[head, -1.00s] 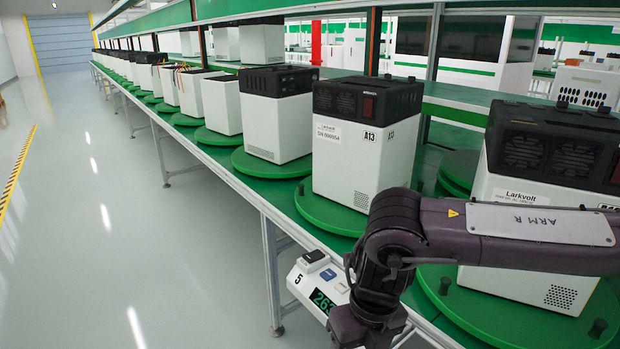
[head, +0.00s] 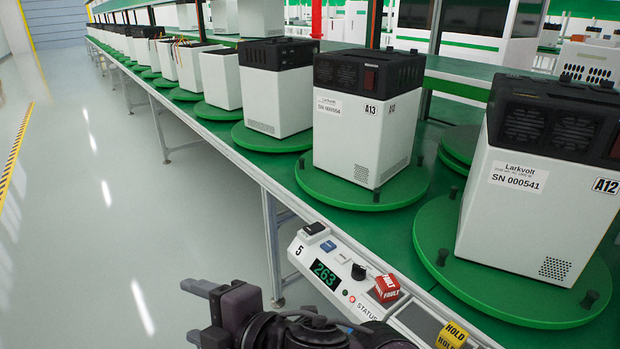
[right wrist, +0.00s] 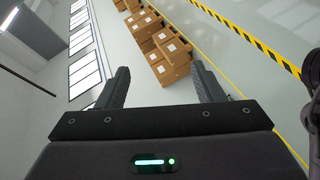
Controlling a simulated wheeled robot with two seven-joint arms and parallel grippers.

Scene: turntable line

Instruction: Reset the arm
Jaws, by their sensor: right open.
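My right gripper (head: 192,312) is low in the head view, left of the control strip on the bench edge and over the floor side. Its jaws are apart in the right wrist view (right wrist: 160,72), with nothing between them. The right arm is folded low at the bottom of the head view, partly cut off by the frame. My left gripper is not in either view.
The control strip (head: 340,285) carries a 263 display, a red FAULT block (head: 386,289) and a yellow HOLD block (head: 452,335). White units A13 (head: 360,140) and A12 (head: 530,205) stand on green turntables. Floor is clear at left; cartons (right wrist: 160,45) show in the right wrist view.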

